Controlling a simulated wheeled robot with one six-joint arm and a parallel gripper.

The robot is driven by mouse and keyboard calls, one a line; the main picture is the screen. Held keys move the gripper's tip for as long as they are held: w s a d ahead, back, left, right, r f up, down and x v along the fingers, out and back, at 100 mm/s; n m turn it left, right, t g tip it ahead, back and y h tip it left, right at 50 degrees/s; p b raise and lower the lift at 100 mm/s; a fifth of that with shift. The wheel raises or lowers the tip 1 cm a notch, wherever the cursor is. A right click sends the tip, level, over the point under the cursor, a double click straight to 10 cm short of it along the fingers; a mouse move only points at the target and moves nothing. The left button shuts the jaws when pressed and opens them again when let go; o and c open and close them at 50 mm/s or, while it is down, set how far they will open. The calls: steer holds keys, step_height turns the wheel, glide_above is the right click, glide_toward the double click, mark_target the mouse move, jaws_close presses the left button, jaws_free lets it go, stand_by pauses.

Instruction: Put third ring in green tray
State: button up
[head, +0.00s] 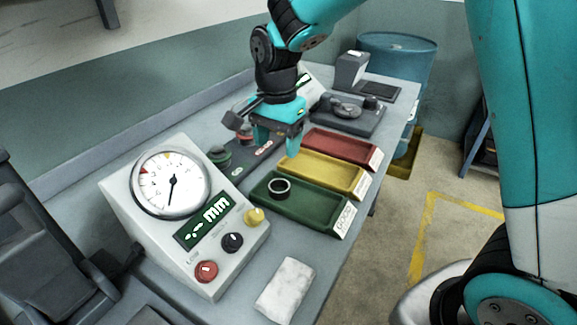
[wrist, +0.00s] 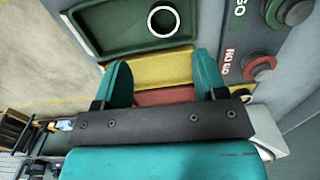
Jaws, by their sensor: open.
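A dark metal ring (head: 279,187) lies in the green tray (head: 318,219), toward the tray's left end. In the wrist view the ring (wrist: 163,20) shows near the right end of the green tray (wrist: 98,47). My gripper (head: 276,146) is above the bench, near the left ends of the yellow and red trays. In the wrist view my gripper (wrist: 163,85) has its two teal fingers spread wide, with nothing held between them. No other ring can be made out clearly.
The yellow tray (head: 325,173) and red tray (head: 343,147) sit beside the green one. A gauge box (head: 163,243) with a dial and buttons stands at the front left. A white cloth (head: 285,289) lies at the front. A blue barrel (head: 398,48) stands behind the bench.

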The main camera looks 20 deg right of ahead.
steer(key=s+a+r+n+y, duration=0.2)
steer(key=s+r+n, duration=0.1)
steer(key=s+n, duration=0.6)
steer(key=s+a+r+n+y, duration=0.2)
steer(key=s+r+n, duration=0.2)
steer(key=s+n, duration=0.5)
steer(key=s, duration=0.5)
steer(key=shift+s, duration=0.4)
